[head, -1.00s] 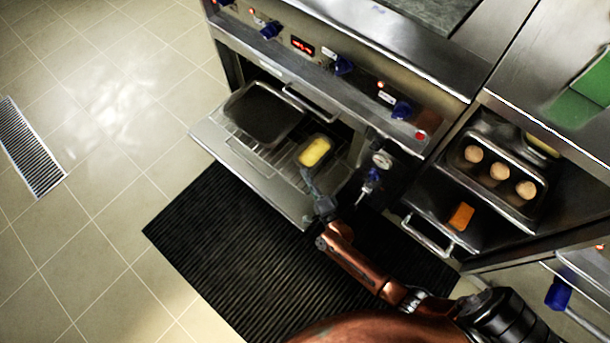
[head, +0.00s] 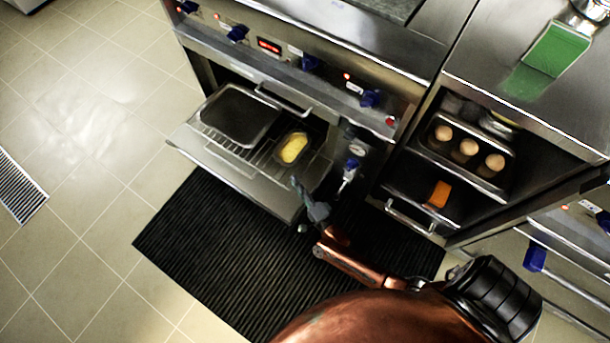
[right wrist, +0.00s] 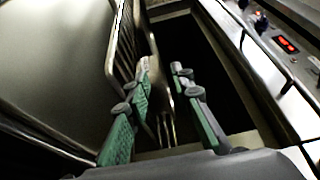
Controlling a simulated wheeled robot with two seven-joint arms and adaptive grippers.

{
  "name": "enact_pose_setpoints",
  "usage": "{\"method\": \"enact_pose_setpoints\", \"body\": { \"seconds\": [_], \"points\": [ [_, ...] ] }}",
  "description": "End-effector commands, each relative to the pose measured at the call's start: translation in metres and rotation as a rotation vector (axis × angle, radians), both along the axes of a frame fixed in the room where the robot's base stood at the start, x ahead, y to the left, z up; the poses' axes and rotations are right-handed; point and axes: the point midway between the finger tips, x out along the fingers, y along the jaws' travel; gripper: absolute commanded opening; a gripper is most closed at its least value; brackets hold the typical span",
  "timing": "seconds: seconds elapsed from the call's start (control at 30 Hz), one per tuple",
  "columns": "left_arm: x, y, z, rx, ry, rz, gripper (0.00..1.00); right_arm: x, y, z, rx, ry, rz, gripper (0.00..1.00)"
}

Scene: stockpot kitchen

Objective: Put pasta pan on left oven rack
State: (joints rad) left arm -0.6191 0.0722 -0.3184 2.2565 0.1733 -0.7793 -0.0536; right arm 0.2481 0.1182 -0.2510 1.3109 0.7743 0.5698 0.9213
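The pasta pan (head: 281,144), a small dark pan with yellow pasta (head: 293,149) in it, sits on the right part of the left oven rack (head: 222,141), over the lowered oven door. My right gripper (head: 297,184) is just in front of the pan in the head view, apart from it. In the right wrist view the fingers (right wrist: 161,73) with green pads stand apart, with no pan seen between them. My left gripper is not in view.
A larger dark tray (head: 240,115) fills the left side of the rack. The lowered oven door (head: 213,158) juts out over a black mat (head: 215,240). A tray of several round items (head: 467,148) stands in the right-hand compartment, with an orange item (head: 439,194) below.

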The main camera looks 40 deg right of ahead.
Motion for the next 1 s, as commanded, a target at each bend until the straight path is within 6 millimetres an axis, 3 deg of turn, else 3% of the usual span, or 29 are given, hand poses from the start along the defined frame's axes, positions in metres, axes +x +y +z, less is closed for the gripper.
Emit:
{"method": "enact_pose_setpoints", "body": {
  "seconds": [0.1,0.3,0.77,0.87,1.0],
  "points": [
    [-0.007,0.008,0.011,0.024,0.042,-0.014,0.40,-0.024,0.001,0.003,-0.002,-0.001,0.000,0.22],
    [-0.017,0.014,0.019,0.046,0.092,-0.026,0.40,-0.049,0.002,0.001,-0.001,-0.002,0.000,0.22],
    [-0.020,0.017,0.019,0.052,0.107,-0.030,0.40,-0.065,0.011,-0.005,-0.038,0.033,0.032,0.22],
    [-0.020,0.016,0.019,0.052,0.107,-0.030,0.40,-0.088,0.030,-0.013,-0.136,0.118,0.118,0.22],
    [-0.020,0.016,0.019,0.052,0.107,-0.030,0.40,-0.149,0.064,-0.025,-0.391,0.288,0.324,0.22]
  ]
}}
